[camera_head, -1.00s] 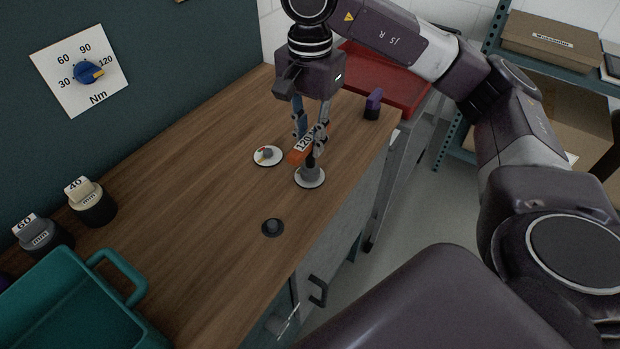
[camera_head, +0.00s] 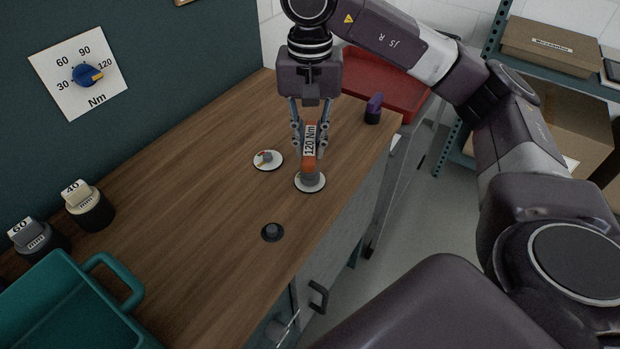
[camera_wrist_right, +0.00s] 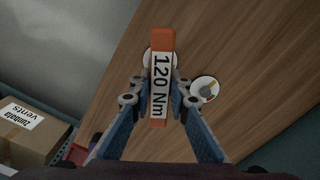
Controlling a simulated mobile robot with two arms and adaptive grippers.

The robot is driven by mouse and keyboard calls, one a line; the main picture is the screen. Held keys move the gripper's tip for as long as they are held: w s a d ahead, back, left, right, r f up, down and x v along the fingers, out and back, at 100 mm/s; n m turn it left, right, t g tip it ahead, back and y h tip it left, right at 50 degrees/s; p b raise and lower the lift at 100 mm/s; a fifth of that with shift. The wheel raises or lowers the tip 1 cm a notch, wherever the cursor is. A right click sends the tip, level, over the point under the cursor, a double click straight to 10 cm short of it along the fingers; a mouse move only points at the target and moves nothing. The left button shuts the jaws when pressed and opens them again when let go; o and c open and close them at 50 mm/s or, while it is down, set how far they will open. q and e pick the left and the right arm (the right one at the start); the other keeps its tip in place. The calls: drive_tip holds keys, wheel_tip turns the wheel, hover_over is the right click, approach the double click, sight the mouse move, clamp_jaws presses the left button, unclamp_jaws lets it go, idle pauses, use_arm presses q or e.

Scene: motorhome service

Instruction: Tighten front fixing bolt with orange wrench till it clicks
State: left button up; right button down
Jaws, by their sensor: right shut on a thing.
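The orange wrench (camera_head: 309,160) carries a white label reading "120 Nm". Its head end sits over a grey fixing on a white round plate (camera_head: 311,186) near the worktop's right edge. The bolt under the head is hidden. My right gripper (camera_head: 310,145) is shut on the wrench's handle. In the right wrist view the wrench (camera_wrist_right: 160,100) lies between the fingers of the gripper (camera_wrist_right: 157,102). A second white round plate (camera_head: 268,160) with a small grey and red fitting lies just to the left. My left gripper is not in view.
A dark round knob (camera_head: 272,231) stands nearer on the wooden worktop (camera_head: 200,215). A wall dial (camera_head: 86,75) points near 120. A purple-topped piece (camera_head: 373,108) stands behind.

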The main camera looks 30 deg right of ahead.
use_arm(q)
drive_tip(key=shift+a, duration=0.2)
use_arm(e)
drive_tip(key=shift+m, duration=1.2)
drive_tip(key=shift+r+p, duration=0.3)
drive_tip(key=shift+p, duration=0.1)
drive_tip(key=shift+r+p, duration=0.45)
drive_tip(key=shift+r, duration=0.1)
drive_tip(key=shift+r+p, duration=0.8)
drive_tip(key=shift+r, duration=0.05)
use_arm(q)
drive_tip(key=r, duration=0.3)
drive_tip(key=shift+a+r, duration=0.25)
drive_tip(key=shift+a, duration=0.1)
use_arm(e)
drive_tip(key=shift+r, duration=0.1)
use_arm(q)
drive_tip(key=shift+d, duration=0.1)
use_arm(e)
wheel_tip(320, 180, up, 4)
drive_tip(key=p, duration=0.4)
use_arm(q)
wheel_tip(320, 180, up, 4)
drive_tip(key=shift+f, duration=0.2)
